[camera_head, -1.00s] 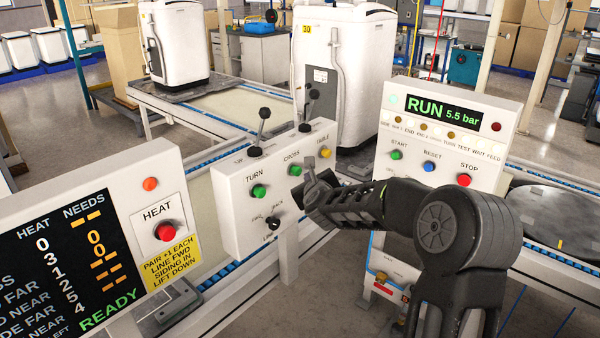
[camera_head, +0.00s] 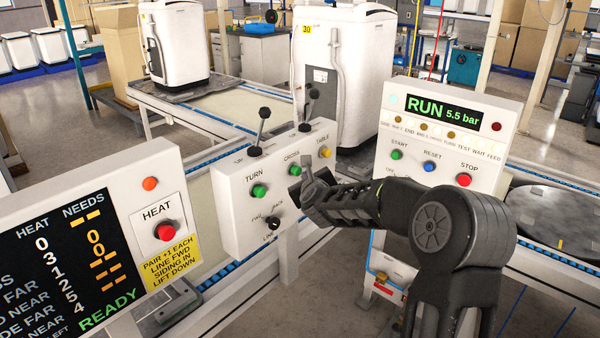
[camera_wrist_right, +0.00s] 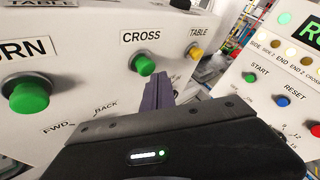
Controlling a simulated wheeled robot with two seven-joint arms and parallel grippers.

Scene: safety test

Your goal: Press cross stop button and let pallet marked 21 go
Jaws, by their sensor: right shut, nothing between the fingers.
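The white control box (camera_head: 235,215) carries a green button under the label CROSS (camera_head: 294,170), which also shows in the right wrist view (camera_wrist_right: 144,65). My right gripper (camera_head: 308,176) is shut and empty, in front of the box just right of and below that button. In the right wrist view the closed fingers (camera_wrist_right: 157,92) point at the panel close below the button; I cannot tell whether they touch it. No pallet marked 21 can be made out. A white washing machine (camera_head: 345,85) bears a yellow tag 30. My left gripper is not in view.
A green TURN button (camera_head: 259,191), a yellow TABLE button (camera_head: 325,152), a black knob (camera_head: 273,222) and two black levers share the box. Right stands a panel reading RUN 5.5 bar (camera_head: 445,112) with a red STOP button (camera_head: 464,180). Left is a HEAT board (camera_head: 75,250) reading READY.

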